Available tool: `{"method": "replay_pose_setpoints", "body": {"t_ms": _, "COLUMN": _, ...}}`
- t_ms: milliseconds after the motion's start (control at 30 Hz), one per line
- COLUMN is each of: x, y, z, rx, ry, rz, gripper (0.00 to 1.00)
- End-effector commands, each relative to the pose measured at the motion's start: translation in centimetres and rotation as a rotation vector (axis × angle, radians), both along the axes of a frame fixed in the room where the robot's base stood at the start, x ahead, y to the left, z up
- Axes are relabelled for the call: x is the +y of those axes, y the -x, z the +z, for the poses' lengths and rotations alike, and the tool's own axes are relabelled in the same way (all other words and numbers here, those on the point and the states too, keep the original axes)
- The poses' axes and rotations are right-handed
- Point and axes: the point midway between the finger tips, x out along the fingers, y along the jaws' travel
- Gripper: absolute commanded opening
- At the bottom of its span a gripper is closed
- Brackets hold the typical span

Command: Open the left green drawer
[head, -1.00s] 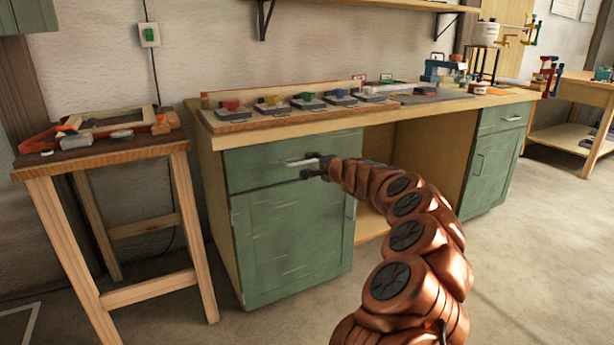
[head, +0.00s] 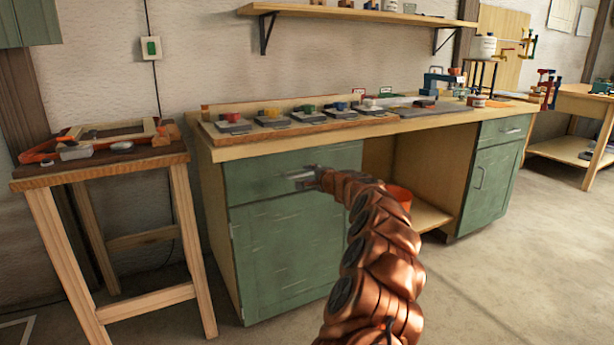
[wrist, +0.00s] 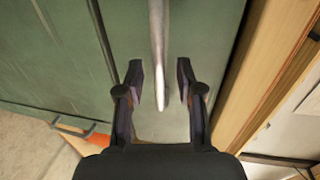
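The left green drawer (head: 255,175) is the upper front at the left end of the workbench. It looks closed, flush with the cabinet. Its metal bar handle (head: 298,175) is partly hidden by my gripper (head: 312,179) in the head view. In the wrist view, my gripper (wrist: 160,84) is open, one finger on each side of the handle (wrist: 158,45). A gap shows between the handle and each finger. The drawer front (wrist: 205,45) fills the background there, turned sideways.
A green cabinet door (head: 285,255) is below the drawer; its handle (wrist: 75,128) shows in the wrist view. The bench top (head: 235,150) overhangs the drawer. A small wooden table (head: 100,170) stands to the left. An orange bucket (head: 400,196) is behind my arm. The right floor is clear.

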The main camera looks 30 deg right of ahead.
Motion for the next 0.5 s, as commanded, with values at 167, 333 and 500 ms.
{"method": "replay_pose_setpoints", "body": {"t_ms": 167, "x": -0.2, "y": -1.1, "z": -0.5, "rx": 0.004, "ry": 0.002, "rz": -0.004, "gripper": 0.37}}
{"method": "replay_pose_setpoints", "body": {"t_ms": 333, "x": -0.1, "y": -1.8, "z": -0.5, "rx": 0.002, "ry": 0.0, "rz": -0.002, "gripper": 0.37}}
{"method": "replay_pose_setpoints", "body": {"t_ms": 500, "x": 0.0, "y": -2.2, "z": -0.6, "rx": 0.001, "ry": 0.0, "rz": -0.001, "gripper": 0.37}}
